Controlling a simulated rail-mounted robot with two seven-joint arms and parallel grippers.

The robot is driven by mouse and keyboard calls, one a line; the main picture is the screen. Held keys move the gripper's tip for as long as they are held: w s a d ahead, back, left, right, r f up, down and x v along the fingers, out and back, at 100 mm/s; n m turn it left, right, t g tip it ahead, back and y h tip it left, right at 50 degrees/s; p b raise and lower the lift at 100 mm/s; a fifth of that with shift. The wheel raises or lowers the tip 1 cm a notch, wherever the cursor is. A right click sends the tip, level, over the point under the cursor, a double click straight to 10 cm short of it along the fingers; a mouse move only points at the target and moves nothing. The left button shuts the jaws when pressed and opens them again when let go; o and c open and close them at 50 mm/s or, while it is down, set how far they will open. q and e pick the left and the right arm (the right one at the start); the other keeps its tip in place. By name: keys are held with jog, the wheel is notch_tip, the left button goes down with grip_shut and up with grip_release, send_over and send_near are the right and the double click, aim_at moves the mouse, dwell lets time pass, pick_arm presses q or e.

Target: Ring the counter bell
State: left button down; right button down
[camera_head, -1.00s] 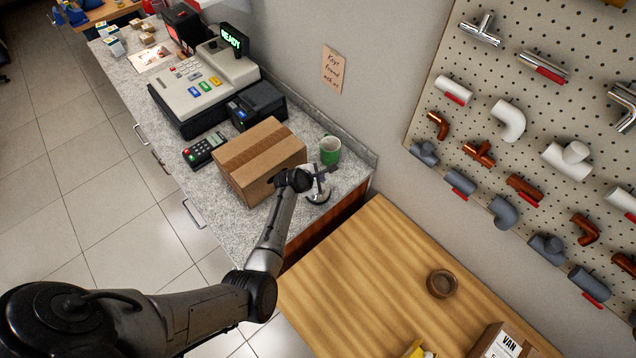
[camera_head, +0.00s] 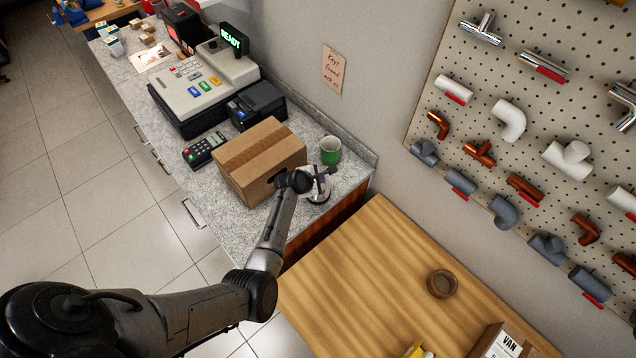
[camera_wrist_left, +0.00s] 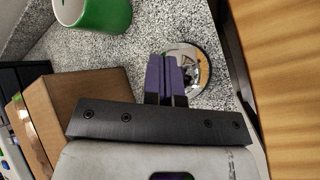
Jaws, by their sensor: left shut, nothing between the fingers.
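The counter bell (camera_head: 319,199) is a shiny chrome dome on a dark base near the right end of the speckled counter. In the left wrist view the bell (camera_wrist_left: 197,66) shows just beyond and to the right of the fingertips, partly hidden by them. My left gripper (camera_head: 322,175) is over the bell, pointing down towards it. In the left wrist view its purple-padded fingers (camera_wrist_left: 164,76) are shut together and empty. I cannot tell whether the fingertips touch the bell. My right gripper is not in view.
A cardboard box (camera_head: 262,160) stands close left of the gripper. A green mug (camera_head: 330,152) stands behind the bell. A card terminal (camera_head: 204,150) and cash register (camera_head: 203,88) are farther along the counter. A wooden table (camera_head: 370,270) lies to the right.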

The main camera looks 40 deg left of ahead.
pick_arm(q)
jog(key=shift+f, duration=0.15)
dwell(0.6)
jog(key=shift+r+p, duration=0.6)
jog(key=shift+p, duration=0.1)
jog(key=shift+r, duration=0.15)
notch_tip(320, 180, up, 6)
jog(key=p, duration=0.7)
dwell(0.6)
